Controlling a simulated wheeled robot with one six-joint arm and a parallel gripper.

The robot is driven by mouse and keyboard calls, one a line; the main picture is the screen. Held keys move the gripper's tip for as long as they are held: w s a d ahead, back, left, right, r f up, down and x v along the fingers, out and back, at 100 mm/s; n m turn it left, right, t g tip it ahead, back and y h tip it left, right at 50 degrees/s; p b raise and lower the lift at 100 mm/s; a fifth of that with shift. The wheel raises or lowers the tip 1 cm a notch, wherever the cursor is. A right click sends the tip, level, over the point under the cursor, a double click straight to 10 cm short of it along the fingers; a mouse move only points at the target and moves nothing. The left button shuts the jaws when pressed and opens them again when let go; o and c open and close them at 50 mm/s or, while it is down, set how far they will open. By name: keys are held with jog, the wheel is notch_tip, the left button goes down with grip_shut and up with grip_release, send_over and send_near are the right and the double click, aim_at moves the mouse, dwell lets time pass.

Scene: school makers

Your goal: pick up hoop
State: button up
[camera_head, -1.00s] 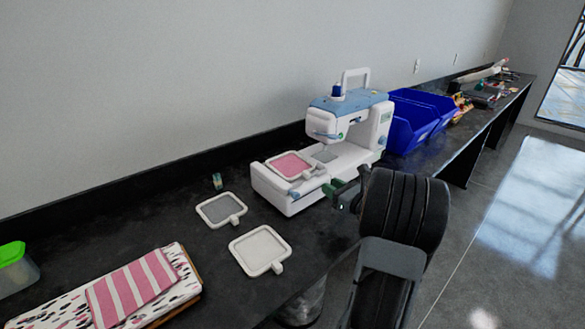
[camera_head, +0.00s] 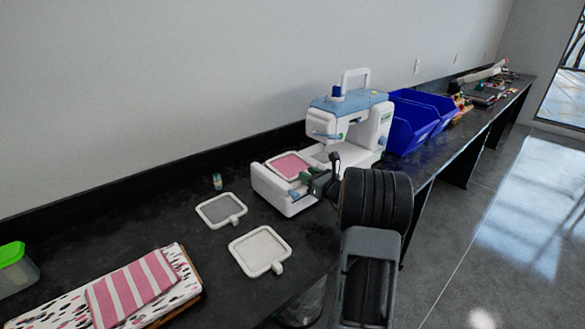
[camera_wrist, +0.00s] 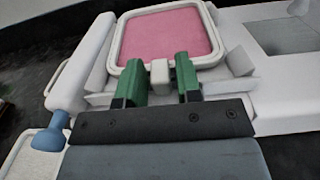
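A white square hoop with pink fabric (camera_head: 288,166) lies on the bed of the white and blue sewing machine (camera_head: 345,110). In the wrist view the pink hoop (camera_wrist: 166,36) is straight ahead, its small white tab pointing at me. My gripper (camera_wrist: 160,72) has its two green fingers apart, one on each side of the tab, with gaps showing. In the head view my gripper (camera_head: 306,176) is at the near edge of the machine bed, beside the hoop. A hoop with grey fabric (camera_head: 221,210) and a hoop with white fabric (camera_head: 260,250) lie on the table.
Blue bins (camera_head: 415,122) stand right of the machine. A small spool (camera_head: 217,181) is near the grey hoop. Folded fabric (camera_head: 135,290) and a green-lidded box (camera_head: 14,268) are at the left. Bare black tabletop (camera_head: 130,215) lies between.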

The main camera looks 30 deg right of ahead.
grip_shut()
dwell(0.4)
